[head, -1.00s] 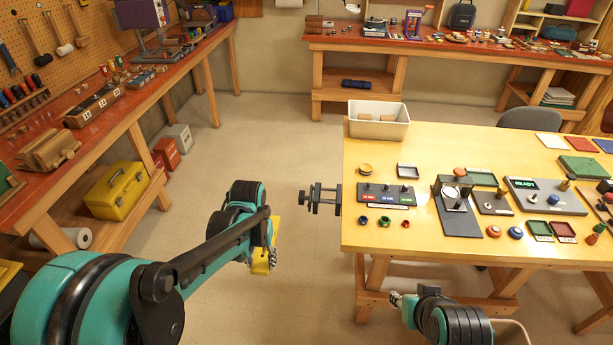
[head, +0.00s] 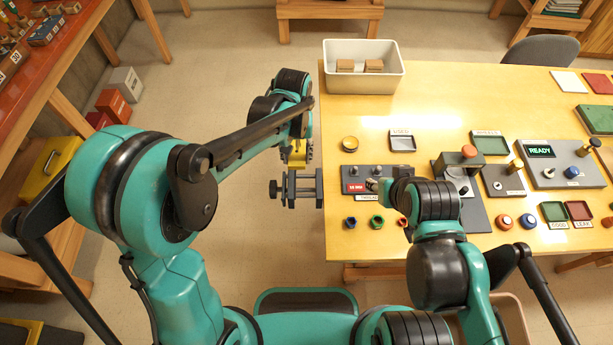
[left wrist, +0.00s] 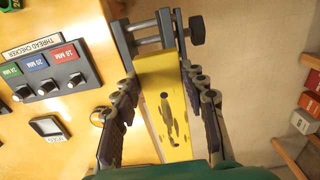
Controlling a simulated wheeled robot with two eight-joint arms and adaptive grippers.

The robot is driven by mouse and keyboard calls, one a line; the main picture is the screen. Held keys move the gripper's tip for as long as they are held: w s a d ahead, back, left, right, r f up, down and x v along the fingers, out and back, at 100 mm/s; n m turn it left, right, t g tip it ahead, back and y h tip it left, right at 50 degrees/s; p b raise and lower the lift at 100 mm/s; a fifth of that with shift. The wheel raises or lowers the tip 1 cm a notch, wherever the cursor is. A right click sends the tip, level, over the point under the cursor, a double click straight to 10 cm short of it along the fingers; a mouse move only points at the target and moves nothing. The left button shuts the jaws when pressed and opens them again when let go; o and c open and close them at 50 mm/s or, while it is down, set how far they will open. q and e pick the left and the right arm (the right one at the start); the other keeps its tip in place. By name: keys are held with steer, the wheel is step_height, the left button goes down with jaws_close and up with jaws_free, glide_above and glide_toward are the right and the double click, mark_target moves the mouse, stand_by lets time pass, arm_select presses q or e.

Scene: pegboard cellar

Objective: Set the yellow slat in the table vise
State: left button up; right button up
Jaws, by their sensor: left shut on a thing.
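The yellow slat (head: 297,157) is in my left gripper (head: 298,150), just behind the table vise in the head view. The dark vise (head: 304,188) is fixed to the table's left edge. In the left wrist view the slat (left wrist: 160,100), with a dark hole and dark patches, lies between the fingers of my left gripper (left wrist: 160,85). Its far end reaches up to the vise (left wrist: 165,32) in the picture; I cannot tell whether it is between the jaws. My right gripper (head: 376,186) is over the thread checker, its fingers too small to read.
The thread checker (head: 372,172) sits right of the vise, with several coloured nuts (head: 377,222) in front. A white bin (head: 362,85) with brown blocks stands at the table's back left corner. Open floor lies left of the table.

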arm_select(q)
steer(key=s+d+r, duration=0.1)
steer(key=s+d, duration=0.1)
steer(key=d, duration=0.9)
steer(key=s+a+f+b, duration=0.4)
steer(key=s+a+f, duration=0.2)
steer(key=a+f, duration=0.2)
step_height(320, 180, down, 3)
steer(key=shift+s+a+r, duration=0.15)
steer(key=shift+s+a, duration=0.1)
steer(key=shift+s, duration=0.05)
